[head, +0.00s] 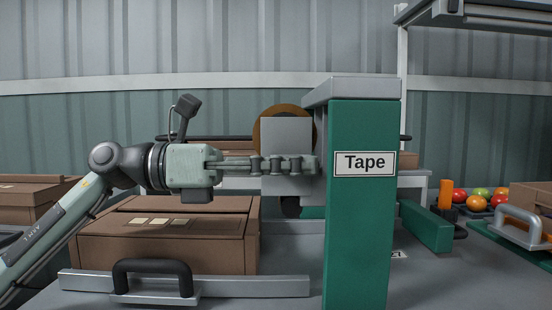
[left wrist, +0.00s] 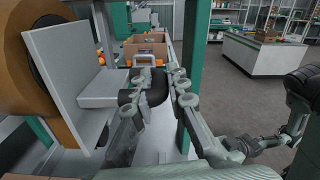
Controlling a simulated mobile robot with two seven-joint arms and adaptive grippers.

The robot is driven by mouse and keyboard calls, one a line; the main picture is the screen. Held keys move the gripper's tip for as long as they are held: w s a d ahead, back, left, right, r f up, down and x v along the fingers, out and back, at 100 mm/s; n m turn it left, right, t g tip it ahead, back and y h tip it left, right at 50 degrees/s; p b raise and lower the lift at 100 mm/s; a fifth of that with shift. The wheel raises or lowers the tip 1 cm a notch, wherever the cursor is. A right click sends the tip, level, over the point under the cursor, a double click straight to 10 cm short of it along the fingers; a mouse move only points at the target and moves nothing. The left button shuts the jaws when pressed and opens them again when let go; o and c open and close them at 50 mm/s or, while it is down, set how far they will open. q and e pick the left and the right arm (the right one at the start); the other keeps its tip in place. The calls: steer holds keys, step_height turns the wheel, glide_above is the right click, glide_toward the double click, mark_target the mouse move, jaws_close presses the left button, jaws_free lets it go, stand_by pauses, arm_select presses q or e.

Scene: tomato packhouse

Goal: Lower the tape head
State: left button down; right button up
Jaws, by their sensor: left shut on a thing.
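The tape head is a grey block (head: 287,135) with a brown tape roll (head: 268,112) behind it, raised beside the green post (head: 358,230) labelled "Tape". In the left wrist view the grey plate (left wrist: 65,75) and large roll (left wrist: 22,65) fill the left side. My left gripper (head: 308,166) reaches in level from the left, in front of the tape head. Its fingers are shut on a black handle (left wrist: 156,88), seen between them in the left wrist view. The fingers hide part of the tape head. I cannot make out my right gripper.
A brown carton (head: 165,245) stands on the bench below my left arm. In front of it is a grey rail (head: 240,284) with a black handle (head: 150,272). Tomatoes (head: 475,198) and a silver handle (head: 520,218) are at the right. More cartons (head: 32,198) are at the left.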

arm_select(q)
steer(key=shift+f, duration=0.25)
steer(key=c, duration=1.5)
jaws_free()
steer(key=shift+f, duration=0.1)
steer(key=shift+a, duration=0.15)
steer(key=a, duration=1.1)
steer(key=shift+a, duration=0.4)
